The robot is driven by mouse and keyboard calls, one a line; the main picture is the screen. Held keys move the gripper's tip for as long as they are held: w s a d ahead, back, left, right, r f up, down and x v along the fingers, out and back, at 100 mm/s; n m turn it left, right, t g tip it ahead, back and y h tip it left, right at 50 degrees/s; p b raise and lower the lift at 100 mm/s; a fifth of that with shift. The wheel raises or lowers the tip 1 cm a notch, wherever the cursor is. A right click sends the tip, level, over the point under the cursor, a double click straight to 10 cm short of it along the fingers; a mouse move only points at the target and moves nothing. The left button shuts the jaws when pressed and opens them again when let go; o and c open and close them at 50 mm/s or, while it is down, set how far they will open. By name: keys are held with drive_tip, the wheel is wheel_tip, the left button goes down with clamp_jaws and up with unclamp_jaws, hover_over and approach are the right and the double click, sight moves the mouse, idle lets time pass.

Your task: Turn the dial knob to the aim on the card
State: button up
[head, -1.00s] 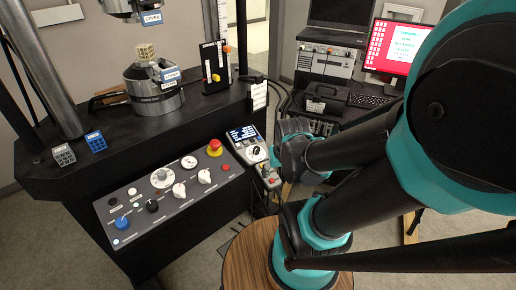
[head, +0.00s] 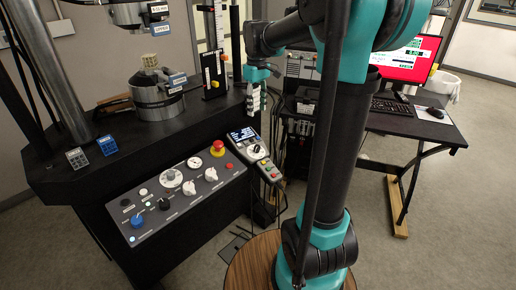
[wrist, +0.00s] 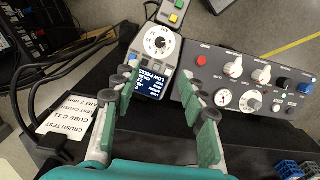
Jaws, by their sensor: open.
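The dial knob sits on a white scaled dial (wrist: 158,43) on a small grey control box with a blue screen (wrist: 150,85), seen from above in the wrist view. In the head view the dial (head: 257,151) is at the right end of the console. The white card (wrist: 72,138), with printing that begins "CRUSH TEST", lies left of my gripper in the wrist view; its small print is hard to read. My gripper (wrist: 160,82) is open and empty, its green-padded fingers either side of the screen, apart from the knob. In the head view my gripper (head: 256,92) hangs above the box.
A console panel (wrist: 250,85) with several knobs and a red emergency button (head: 217,147) lies beside the box. A testing press with a specimen cube (head: 149,61) stands at the left. A desk with a red screen (head: 412,58) is at the right.

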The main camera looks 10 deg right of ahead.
sight(257, 146)
wheel_tip(257, 146, down, 17)
drive_tip(key=shift+f, duration=0.15)
idle(0.5)
clamp_jaws()
